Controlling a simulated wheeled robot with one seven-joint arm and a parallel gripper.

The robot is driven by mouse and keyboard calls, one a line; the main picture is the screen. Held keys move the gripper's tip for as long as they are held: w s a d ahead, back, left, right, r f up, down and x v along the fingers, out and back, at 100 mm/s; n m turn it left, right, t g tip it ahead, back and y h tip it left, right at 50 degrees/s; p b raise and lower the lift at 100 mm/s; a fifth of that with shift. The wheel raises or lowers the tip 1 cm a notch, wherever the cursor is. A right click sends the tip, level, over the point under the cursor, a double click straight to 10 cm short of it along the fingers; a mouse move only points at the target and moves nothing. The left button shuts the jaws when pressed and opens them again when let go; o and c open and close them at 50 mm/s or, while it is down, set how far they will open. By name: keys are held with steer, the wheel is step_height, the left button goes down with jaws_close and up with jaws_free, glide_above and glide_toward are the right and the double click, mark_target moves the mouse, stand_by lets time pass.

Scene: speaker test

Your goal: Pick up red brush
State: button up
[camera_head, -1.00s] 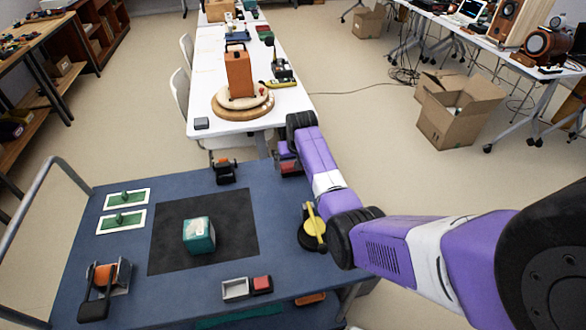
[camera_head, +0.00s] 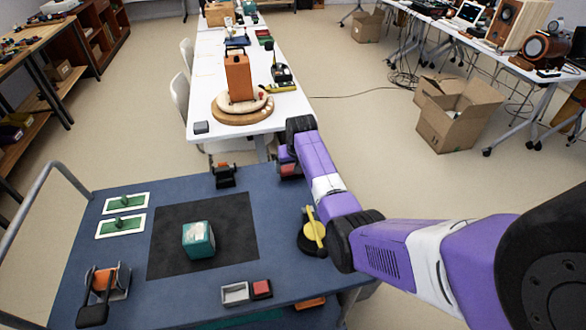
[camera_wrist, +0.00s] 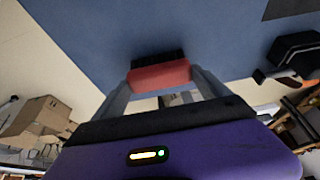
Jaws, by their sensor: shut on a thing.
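A red brush (camera_wrist: 160,77) with dark bristles lies between my gripper's (camera_wrist: 160,85) two fingers in the wrist view. The fingers are shut on its red body. The dark bristle side points toward the blue table top (camera_wrist: 90,40), near its edge; I cannot tell whether it touches the table. In the head view the red brush (camera_head: 290,169) shows small at the table's far right corner, beneath my purple arm. My fingers are mostly hidden there.
A teal box (camera_head: 198,240) sits on a dark mat (camera_head: 238,215). A black and yellow device (camera_head: 312,235) is beside my arm. A black dispenser (camera_head: 224,175) stands left of the brush. A white table (camera_head: 203,85) stands beyond.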

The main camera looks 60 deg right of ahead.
step_height(320, 180, up, 20)
steer(key=shift+f+b, duration=0.2)
steer(key=shift+b, duration=0.25)
